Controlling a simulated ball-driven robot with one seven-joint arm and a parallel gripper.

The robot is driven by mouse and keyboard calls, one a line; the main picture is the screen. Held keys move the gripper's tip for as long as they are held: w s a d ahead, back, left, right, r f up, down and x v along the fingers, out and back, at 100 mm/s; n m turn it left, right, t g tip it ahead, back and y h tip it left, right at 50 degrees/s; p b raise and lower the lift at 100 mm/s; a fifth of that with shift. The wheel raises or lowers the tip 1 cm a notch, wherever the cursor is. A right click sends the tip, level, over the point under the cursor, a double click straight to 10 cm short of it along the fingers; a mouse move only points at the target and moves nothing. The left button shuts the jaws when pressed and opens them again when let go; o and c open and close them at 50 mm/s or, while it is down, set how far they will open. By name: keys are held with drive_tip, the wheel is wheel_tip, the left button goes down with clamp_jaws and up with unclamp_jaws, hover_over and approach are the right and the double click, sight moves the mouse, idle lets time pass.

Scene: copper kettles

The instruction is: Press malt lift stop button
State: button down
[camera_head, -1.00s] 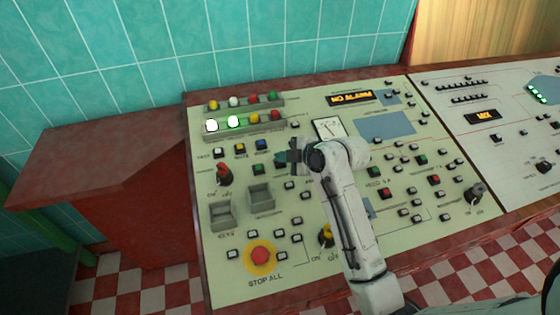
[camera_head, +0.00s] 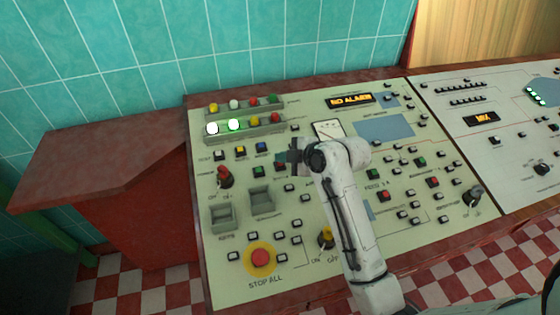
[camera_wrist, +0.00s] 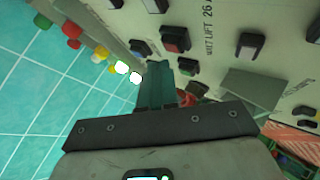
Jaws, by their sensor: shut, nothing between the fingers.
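In the wrist view, a red square button (camera_wrist: 175,39) in a dark frame sits on the pale panel, beside printed letters that seem to read "LIFT". I cannot read the whole label. My gripper (camera_wrist: 158,72) is shut and empty, with its fingertips pointing at the panel just below that button in the picture. I cannot tell whether they touch anything. In the head view, my gripper (camera_head: 292,157) is over the middle of the left panel, and it hides the part of the panel behind it. A green button (camera_head: 258,171) shows just left of it.
A red and yellow STOP ALL button (camera_head: 260,257) is at the lower left of the panel. Two grey recessed boxes (camera_head: 222,216) and a red switch (camera_head: 224,178) are nearby. Lit lamps (camera_head: 233,125) line the top. A lit display (camera_head: 350,100) is at the upper right.

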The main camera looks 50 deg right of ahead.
idle(0.3)
drive_tip(key=shift+s+a+r+p, duration=0.1)
drive_tip(key=shift+s+r+p, duration=0.05)
drive_tip(key=shift+r+p, duration=0.65)
drive_tip(key=shift+s+a+r+p, duration=0.15)
drive_tip(key=shift+r+p, duration=0.4)
drive_tip(key=shift+r, duration=0.3)
drive_tip(key=shift+s+r+p, duration=0.15)
drive_tip(key=shift+r+p, duration=0.55)
drive_tip(key=shift+r, duration=0.15)
drive_tip(key=c, duration=1.8)
unclamp_jaws()
drive_tip(key=shift+c, duration=0.2)
